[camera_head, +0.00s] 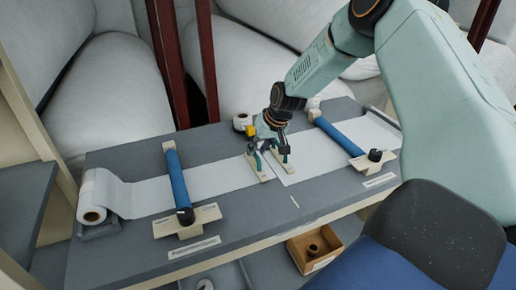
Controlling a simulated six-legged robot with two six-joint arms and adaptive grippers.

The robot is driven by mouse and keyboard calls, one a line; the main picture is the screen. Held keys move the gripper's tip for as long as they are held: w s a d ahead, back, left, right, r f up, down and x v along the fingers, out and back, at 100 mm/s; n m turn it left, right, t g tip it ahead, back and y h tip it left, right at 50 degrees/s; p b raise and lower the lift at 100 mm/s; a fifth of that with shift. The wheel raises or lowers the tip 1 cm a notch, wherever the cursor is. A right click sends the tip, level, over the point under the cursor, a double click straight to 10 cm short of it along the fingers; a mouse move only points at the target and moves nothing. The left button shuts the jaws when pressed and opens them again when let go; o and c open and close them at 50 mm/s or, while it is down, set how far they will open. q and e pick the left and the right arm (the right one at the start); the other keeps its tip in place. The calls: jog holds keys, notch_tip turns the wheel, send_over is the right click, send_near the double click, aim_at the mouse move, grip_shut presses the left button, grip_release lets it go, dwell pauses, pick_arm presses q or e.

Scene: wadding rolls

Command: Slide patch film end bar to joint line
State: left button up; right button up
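A white film strip (150,197) runs from the left across the grey table, and another white sheet (320,152) lies to its right. A narrow slanting line between them shows near the middle. Two short cream bars, a left one (259,170) and a right one (283,163), lie at the facing film ends, apart from each other. My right gripper (270,157) is low over them, its fingers spread, one near each bar. Nothing shows clearly between the fingers; contact with the bars cannot be told. My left gripper is not in view.
Blue bars on cream blocks cross the film at left (178,182) and right (340,137). A white roll (97,197) sits at the left end. A small tape roll (240,121) stands behind the gripper. An open box (300,262) is below the front edge. Large wadding rolls stand behind.

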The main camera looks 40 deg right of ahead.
jog(key=shift+o, duration=0.5)
jog(key=shift+a, duration=0.15)
jog(key=shift+s+r, duration=0.1)
jog(key=shift+r, duration=0.05)
jog(key=shift+v, duration=0.95)
jog(key=v, duration=0.9)
jog(key=shift+r, duration=0.35)
jog(key=shift+s+d, duration=0.1)
jog(key=shift+d, duration=0.15)
jog(key=shift+a, duration=0.1)
